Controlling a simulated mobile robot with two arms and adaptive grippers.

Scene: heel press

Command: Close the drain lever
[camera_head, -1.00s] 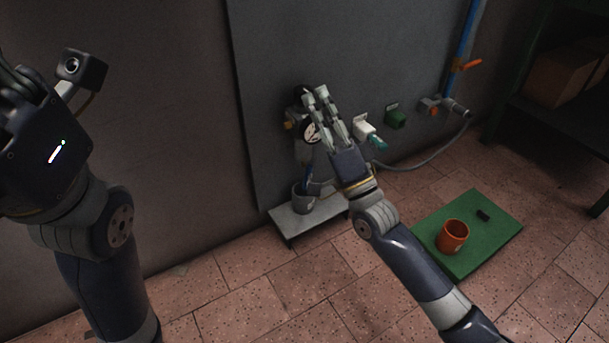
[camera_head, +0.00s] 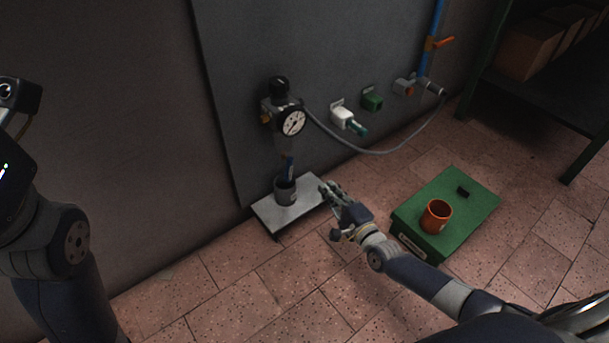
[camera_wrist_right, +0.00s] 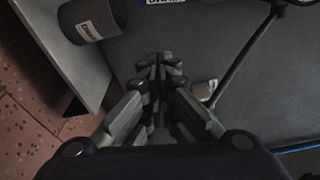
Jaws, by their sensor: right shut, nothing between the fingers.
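A filter regulator (camera_head: 282,108) with a round gauge hangs on the grey wall panel. In the wrist view, a blue label (camera_wrist_right: 162,2) with partly cut-off lettering is at the top edge. I cannot make out the drain lever or its position. My right gripper (camera_head: 329,190) is shut and empty, right of the cup near the small shelf's right end. Its fingertips (camera_wrist_right: 160,68) are together in the wrist view.
The cup stands on a metal shelf (camera_head: 266,212). A green platform (camera_head: 470,205) bearing an orange cup (camera_head: 436,217) is to the right. A grey hose (camera_head: 375,152) loops below the wall fittings. An orange-handled valve (camera_head: 440,42) is on the blue pipe. The floor in front is open.

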